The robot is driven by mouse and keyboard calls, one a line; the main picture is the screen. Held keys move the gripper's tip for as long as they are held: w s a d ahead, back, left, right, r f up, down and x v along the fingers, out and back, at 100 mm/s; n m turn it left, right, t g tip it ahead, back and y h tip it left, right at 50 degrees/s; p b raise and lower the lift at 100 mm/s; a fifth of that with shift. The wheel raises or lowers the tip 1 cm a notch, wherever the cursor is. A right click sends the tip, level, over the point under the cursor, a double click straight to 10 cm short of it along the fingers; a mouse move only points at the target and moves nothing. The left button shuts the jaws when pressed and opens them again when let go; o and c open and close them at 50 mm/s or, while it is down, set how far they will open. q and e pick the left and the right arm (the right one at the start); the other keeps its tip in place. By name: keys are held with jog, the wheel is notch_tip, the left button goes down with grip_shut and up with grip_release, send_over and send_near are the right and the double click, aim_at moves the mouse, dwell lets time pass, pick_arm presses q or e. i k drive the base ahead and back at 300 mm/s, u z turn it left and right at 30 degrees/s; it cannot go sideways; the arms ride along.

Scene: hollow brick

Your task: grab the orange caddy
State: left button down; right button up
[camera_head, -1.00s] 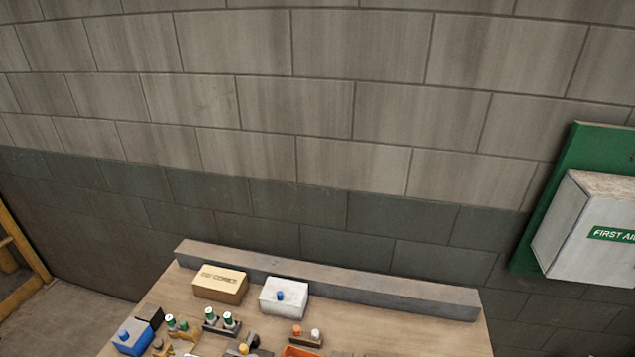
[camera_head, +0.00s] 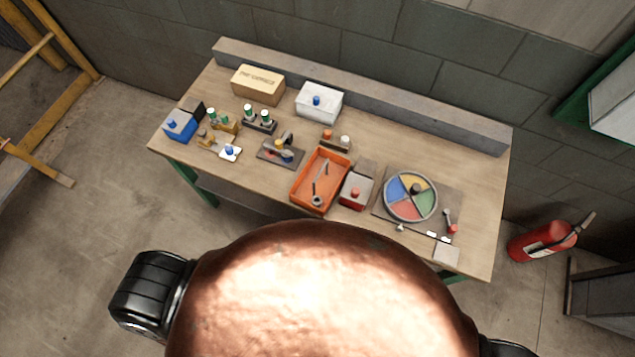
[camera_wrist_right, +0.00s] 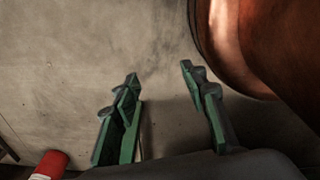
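The orange caddy (camera_head: 300,193) is an open, shallow orange tray near the front middle of the wooden workbench in the head view. A grey wrench-like tool lies in it. My right gripper (camera_wrist_right: 160,78) shows in the right wrist view with its two green fingers spread apart and nothing between them. It points at bare floor, away from the caddy. My left gripper does not show in the head view. The caddy does not show in the right wrist view.
A red box (camera_head: 354,190) stands close against the caddy's right side. Further right is a round four-colour tray (camera_head: 411,197). A cardboard box (camera_head: 258,85), a white box (camera_head: 319,103) and a blue box (camera_head: 181,125) stand further back or left.

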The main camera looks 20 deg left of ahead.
aim_at(324, 172)
jog(key=z, duration=2.4)
jog(key=k, duration=1.35)
jog(key=u, duration=2.05)
jog(key=i, duration=0.5)
